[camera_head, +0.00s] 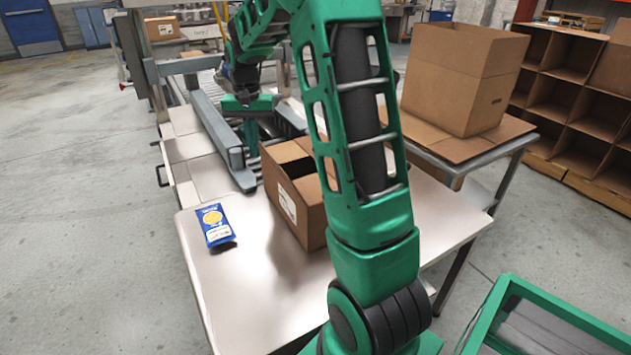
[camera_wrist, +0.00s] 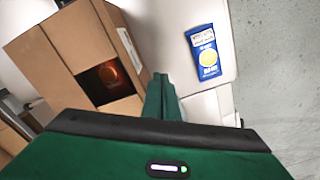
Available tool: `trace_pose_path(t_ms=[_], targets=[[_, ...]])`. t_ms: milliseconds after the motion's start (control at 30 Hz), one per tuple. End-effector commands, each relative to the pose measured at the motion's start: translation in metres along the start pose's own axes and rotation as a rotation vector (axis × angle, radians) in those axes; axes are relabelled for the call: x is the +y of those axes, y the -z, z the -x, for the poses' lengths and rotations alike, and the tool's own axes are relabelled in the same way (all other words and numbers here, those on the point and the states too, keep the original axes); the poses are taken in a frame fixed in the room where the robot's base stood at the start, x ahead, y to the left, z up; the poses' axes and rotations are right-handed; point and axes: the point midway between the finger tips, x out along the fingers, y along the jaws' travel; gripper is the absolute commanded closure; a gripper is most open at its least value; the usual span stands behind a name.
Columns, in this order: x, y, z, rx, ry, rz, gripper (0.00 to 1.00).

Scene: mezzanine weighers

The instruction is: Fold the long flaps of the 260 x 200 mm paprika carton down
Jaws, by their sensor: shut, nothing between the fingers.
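The brown paprika carton (camera_head: 312,222) stands on the metal table, partly hidden behind my arm, with a white label on its side. In the wrist view the carton (camera_wrist: 45,70) fills the upper left. Brown flap panels cover part of its top, and a dark opening (camera_wrist: 108,80) between them shows something reddish inside. I cannot tell how flat each flap lies. My gripper (camera_wrist: 163,92) is shut and empty, beside the carton's labelled side in the wrist view and apart from it. In the head view my gripper (camera_head: 247,104) is beyond the carton, over the conveyor side.
A blue packet with a yellow disc (camera_head: 214,225) lies on the table (camera_head: 262,290) left of the carton. A large open box (camera_head: 458,80) stands on a side table at right. Grey rails (camera_head: 222,140) run behind the carton. The table's front left is clear.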

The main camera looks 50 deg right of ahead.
Motion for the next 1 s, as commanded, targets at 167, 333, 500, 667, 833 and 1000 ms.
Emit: trace_pose_path(t_ms=[167, 333, 500, 667, 833, 1000], targets=[[0.0, 0.0, 0.0, 0.0, 0.0, 0.0, 1.0], [0.006, 0.003, 0.0, 0.0, 0.0, -0.001, 1.0], [0.02, 0.011, 0.0, 0.0, 0.0, -0.001, 1.0], [0.029, 0.016, 0.0, 0.0, 0.0, 0.0, 1.0], [0.03, 0.016, 0.0, 0.0, 0.0, 0.001, 1.0], [0.031, 0.016, 0.0, 0.0, 0.0, 0.001, 1.0]])
